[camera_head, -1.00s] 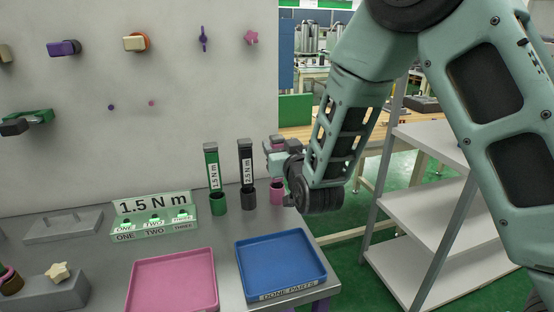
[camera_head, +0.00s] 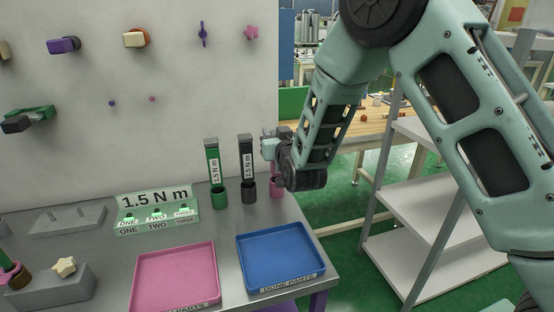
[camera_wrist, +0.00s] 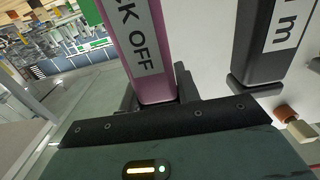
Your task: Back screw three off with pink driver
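The pink driver (camera_wrist: 155,55), marked "...CK OFF", stands between the two dark fingers of my gripper (camera_wrist: 157,88) in the wrist view. One finger is close on each side of its end; I cannot tell whether they press on it. In the head view my gripper (camera_head: 272,148) is at the pink driver's place, above its pink cup (camera_head: 277,188), and hides most of it. The pale green "1.5 N m" block (camera_head: 157,211) stands on the table to the left, with places ONE, TWO and THREE. Its screws are too small to make out clearly.
The black driver (camera_head: 247,165) and green driver (camera_head: 214,168) stand in cups just left of my gripper. A pink tray (camera_head: 177,243) and blue "DONE PARTS" tray (camera_head: 281,232) lie in front. A grey block (camera_head: 68,220) is at left; shelves (camera_head: 420,215) stand right.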

